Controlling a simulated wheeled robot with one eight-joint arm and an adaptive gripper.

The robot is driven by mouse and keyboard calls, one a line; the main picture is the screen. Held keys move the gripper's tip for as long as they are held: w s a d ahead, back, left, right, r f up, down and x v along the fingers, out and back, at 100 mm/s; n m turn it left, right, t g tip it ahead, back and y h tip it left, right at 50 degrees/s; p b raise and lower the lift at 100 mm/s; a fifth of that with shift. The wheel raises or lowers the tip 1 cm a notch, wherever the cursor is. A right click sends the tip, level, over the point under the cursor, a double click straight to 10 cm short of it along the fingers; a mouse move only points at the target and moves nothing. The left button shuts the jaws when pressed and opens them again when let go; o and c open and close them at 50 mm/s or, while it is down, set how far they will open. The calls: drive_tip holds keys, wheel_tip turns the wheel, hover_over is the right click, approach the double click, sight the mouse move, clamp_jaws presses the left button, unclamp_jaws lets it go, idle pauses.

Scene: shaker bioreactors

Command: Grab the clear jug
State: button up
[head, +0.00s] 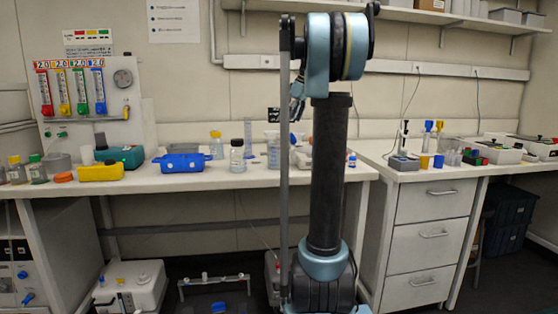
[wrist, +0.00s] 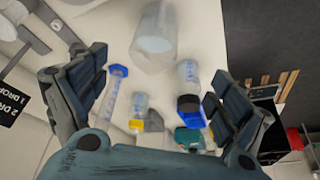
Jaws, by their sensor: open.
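The clear jug (wrist: 157,38) is a translucent, colourless vessel at the top middle of the wrist view. It stands on the pale bench top. In the head view the clear jug (head: 272,150) shows only partly, behind my arm's thin pole. My gripper (wrist: 160,68) is open, with a dark padded finger on each side of the wrist view and nothing held between them. The jug lies ahead of the gap between the fingertips, apart from both fingers. In the head view my gripper (head: 297,106) is above the bench, mostly hidden by my arm.
A graduated cylinder with a blue base (wrist: 116,80) stands close beside the jug, near the left finger. A dark-capped bottle (wrist: 189,100) is near the right finger. A blue rack (head: 181,163) sits farther left on the bench. A drawer unit (head: 428,225) stands right.

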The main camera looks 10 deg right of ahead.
approach(276, 153)
drive_tip(key=w+f, duration=0.5)
drive_tip(key=shift+a+x, duration=0.15)
drive_tip(key=shift+x, duration=1.35)
drive_tip(key=shift+a+x, duration=0.15)
drive_tip(key=shift+x, duration=1.35)
drive_tip(key=shift+w+r, duration=0.1)
drive_tip(key=shift+r, duration=0.05)
drive_tip(key=c, duration=1.5)
